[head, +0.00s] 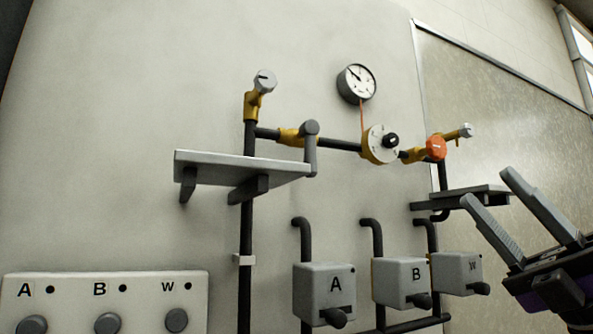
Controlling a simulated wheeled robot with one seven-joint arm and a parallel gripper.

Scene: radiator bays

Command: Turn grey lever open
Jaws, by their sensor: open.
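A grey lever (310,155) sits on a yellow valve body (290,136) on the dark horizontal pipe (340,145). Its arm hangs straight down, across the pipe's run, and its lower end is beside the right end of a grey shelf (240,167). My gripper (487,188) is at the right of the view, well to the right of the lever and lower in the picture. Its two fingers are spread apart with nothing between them. It does not touch the lever.
Along the pipe are a white dial with a black knob (381,145) and an orange knob (436,148). A gauge (356,83) is above. Boxes A (324,290), B (402,280) and W (457,272) are below.

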